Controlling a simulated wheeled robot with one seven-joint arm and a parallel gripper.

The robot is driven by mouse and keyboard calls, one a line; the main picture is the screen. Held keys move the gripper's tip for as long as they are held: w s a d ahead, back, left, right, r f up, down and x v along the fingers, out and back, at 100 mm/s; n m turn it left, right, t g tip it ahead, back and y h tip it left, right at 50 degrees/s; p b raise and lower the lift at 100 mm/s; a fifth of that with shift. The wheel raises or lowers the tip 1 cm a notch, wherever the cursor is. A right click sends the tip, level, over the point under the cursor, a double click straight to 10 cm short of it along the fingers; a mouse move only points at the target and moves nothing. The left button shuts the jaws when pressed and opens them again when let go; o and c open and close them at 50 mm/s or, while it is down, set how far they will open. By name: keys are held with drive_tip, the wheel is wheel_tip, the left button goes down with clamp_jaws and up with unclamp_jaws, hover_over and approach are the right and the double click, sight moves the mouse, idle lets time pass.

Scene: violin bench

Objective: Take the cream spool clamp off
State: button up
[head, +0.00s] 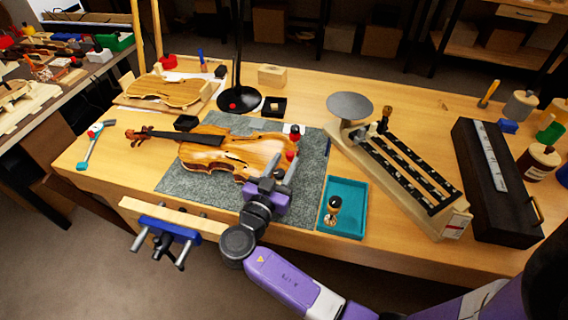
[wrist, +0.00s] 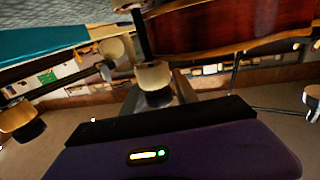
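The violin (head: 205,152) lies on a grey mat (head: 172,182); its edge also shows in the wrist view (wrist: 225,28). My gripper (head: 282,168) is at the violin's lower right edge, by red clamp parts (head: 292,155). In the wrist view a cream spool (wrist: 153,78) on a dark rod is right in front of my gripper, beside the violin's edge. Grey finger surfaces show behind or around it; whether they touch it is unclear. A cream spool with a dark end (wrist: 20,120) and a rod shows at the left. A cream spool clamp (head: 333,208) stands in the teal tray (head: 352,190).
A long cream stand with a grey round pan (head: 350,106) and a black case (head: 495,190) fill the right. A blue vise (head: 168,228) is at the front edge.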

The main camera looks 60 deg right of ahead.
clamp_jaws()
drive_tip(key=shift+t, duration=0.3)
